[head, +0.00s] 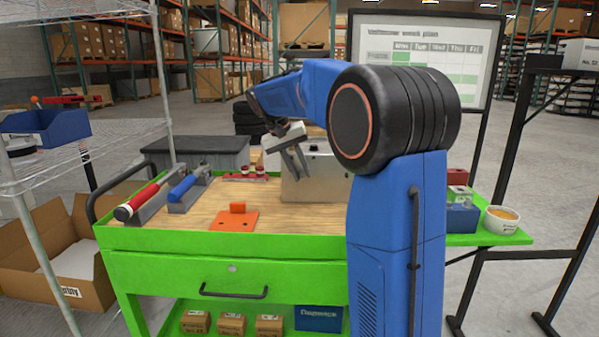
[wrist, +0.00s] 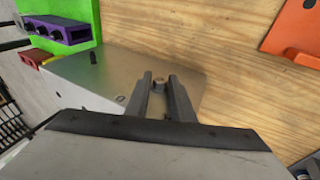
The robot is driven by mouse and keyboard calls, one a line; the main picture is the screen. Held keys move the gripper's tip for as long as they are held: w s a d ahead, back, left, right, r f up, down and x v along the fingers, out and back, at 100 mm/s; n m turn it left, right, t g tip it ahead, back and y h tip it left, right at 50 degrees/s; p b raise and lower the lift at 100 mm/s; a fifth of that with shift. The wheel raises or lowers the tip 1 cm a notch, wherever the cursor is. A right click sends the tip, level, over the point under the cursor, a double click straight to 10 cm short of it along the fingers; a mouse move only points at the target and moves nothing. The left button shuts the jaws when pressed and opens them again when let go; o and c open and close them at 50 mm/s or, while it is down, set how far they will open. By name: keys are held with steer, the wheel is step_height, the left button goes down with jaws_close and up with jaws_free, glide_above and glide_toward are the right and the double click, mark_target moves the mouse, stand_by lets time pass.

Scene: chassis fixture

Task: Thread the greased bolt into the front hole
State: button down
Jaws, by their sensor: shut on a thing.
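My gripper (head: 295,168) is in front of the grey metal chassis box (head: 325,180) on the cart top, its fingers pointing down. The chassis's bare metal face (wrist: 95,75) lies behind the fingers. A small dark hole (wrist: 121,98) shows in that face, left of the fingers. The bolt's shank is hidden, so I cannot tell whether it touches the chassis or sits in a hole. No grease can be made out on it.
An orange bracket (head: 233,219) lies on the wooden top (head: 270,205). Red-handled (head: 145,198) and blue-handled (head: 188,186) tools lie at left. A blue bin (head: 461,219) and a white bowl of orange-yellow stuff (head: 501,220) stand on the right shelf. The wood around the bracket is clear.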

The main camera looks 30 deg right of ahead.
steer(key=shift+s+d+t+y, duration=0.15)
steer(key=shift+t+y, duration=0.25)
steer(key=shift+y, duration=0.4)
steer(key=shift+s+d+t+y, duration=0.1)
steer(key=shift+d+t+y, duration=0.1)
steer(key=shift+t+y, duration=0.4)
steer(key=shift+y, duration=0.6)
steer(key=c, duration=1.5)
jaws_free()
steer(key=shift+o, duration=0.2)
